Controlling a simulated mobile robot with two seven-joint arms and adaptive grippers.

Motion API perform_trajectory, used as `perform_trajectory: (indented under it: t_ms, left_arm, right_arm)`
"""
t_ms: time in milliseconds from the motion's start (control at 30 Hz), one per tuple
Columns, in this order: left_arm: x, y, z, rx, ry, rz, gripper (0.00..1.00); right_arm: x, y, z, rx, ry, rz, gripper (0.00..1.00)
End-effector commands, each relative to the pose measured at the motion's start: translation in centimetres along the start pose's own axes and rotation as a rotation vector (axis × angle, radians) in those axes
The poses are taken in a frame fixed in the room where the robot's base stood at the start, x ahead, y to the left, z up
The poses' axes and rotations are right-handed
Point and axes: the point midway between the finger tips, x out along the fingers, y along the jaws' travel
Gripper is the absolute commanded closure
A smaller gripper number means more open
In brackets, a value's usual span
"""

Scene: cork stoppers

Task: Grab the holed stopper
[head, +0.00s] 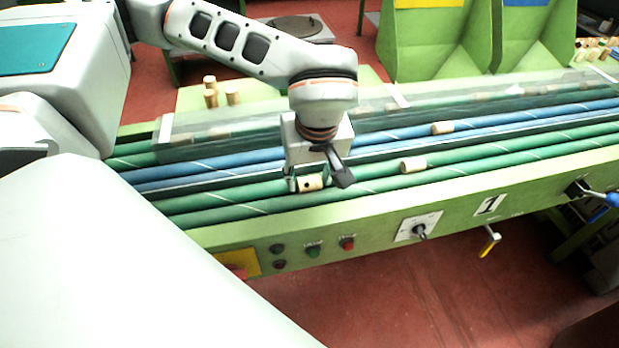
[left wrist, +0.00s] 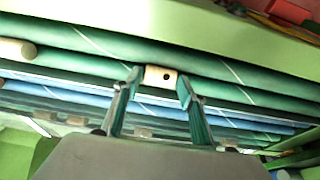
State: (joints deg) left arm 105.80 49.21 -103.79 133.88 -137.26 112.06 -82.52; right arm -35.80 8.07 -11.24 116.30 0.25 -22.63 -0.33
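The holed stopper (head: 312,183) is a short tan cork cylinder with a dark hole in its side. It lies on the green rollers near the front of the machine. My left gripper (head: 309,184) points down over it, open, with one finger beyond each end of the stopper. In the left wrist view the stopper (left wrist: 157,73) shows between the fingertips (left wrist: 159,85), its hole facing the camera. A small gap shows at its left end; at its right end I cannot tell whether the finger touches. My right gripper is not in view.
Other stoppers lie on the rollers to the right, one on the green pair (head: 413,165) and one on the blue pair (head: 442,128). Several stoppers (head: 211,98) stand behind a clear cover (head: 230,133). The green front panel (head: 375,230) carries buttons and a dial.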

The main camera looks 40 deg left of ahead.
Motion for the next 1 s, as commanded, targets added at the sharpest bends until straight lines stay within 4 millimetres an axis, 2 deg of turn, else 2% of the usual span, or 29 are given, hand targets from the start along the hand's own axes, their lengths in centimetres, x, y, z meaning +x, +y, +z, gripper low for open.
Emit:
perform_trajectory:
  t_ms: [400,567,767,1000]
  left_arm:
    - [-0.1,0.0,0.0,0.000,0.000,0.000,0.75]
    - [-0.8,0.1,-0.3,0.000,0.002,0.002,0.75]
    - [-3.4,0.1,-1.0,-0.002,0.004,0.007,0.75]
    - [-9.6,0.1,-2.7,-0.004,0.006,0.009,0.75]
  right_arm:
    - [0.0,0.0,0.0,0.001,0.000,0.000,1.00]
    - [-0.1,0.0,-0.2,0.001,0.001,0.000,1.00]
    - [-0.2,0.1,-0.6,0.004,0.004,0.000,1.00]
    - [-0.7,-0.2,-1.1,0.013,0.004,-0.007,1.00]
